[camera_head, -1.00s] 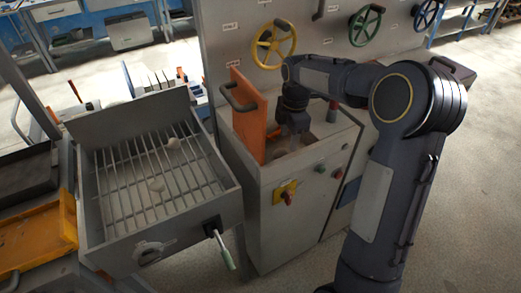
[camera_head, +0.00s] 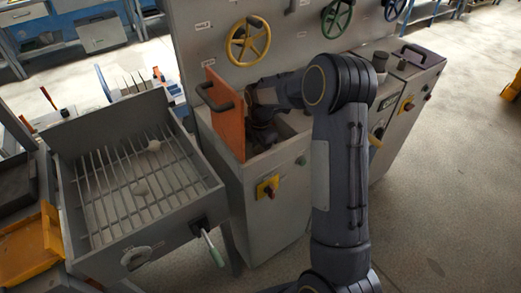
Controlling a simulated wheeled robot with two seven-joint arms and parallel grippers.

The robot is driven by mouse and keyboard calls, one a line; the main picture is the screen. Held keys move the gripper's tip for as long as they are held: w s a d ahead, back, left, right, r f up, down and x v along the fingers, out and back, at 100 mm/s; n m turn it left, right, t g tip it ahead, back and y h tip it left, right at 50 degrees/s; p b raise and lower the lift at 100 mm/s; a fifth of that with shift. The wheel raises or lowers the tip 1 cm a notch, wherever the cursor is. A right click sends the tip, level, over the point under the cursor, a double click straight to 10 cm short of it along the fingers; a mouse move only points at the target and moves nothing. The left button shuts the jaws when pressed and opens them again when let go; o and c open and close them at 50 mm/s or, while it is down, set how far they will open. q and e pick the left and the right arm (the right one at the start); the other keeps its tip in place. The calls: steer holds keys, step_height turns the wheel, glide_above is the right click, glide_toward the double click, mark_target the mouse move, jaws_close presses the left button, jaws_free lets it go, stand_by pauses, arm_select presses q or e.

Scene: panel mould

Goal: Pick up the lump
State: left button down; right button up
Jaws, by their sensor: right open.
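My right gripper (camera_head: 262,146) points down into the open top of the grey cabinet (camera_head: 240,208), just right of the raised orange lid (camera_head: 226,120). The right gripper is open; its fingertips are small and dark, partly hidden by the cabinet rim and lid. I cannot see whether a lump lies inside the cabinet's opening. My left gripper is out of view.
The grate's tray (camera_head: 190,130) has raised walls and a green-tipped lever (camera_head: 213,250) at its front. A yellow handwheel (camera_head: 247,40) sits on the panel behind the lid. An orange tray (camera_head: 28,246) is at far left. Floor is clear at right.

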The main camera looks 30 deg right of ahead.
steer(key=c, duration=0.8)
steer(key=shift+r, duration=0.1)
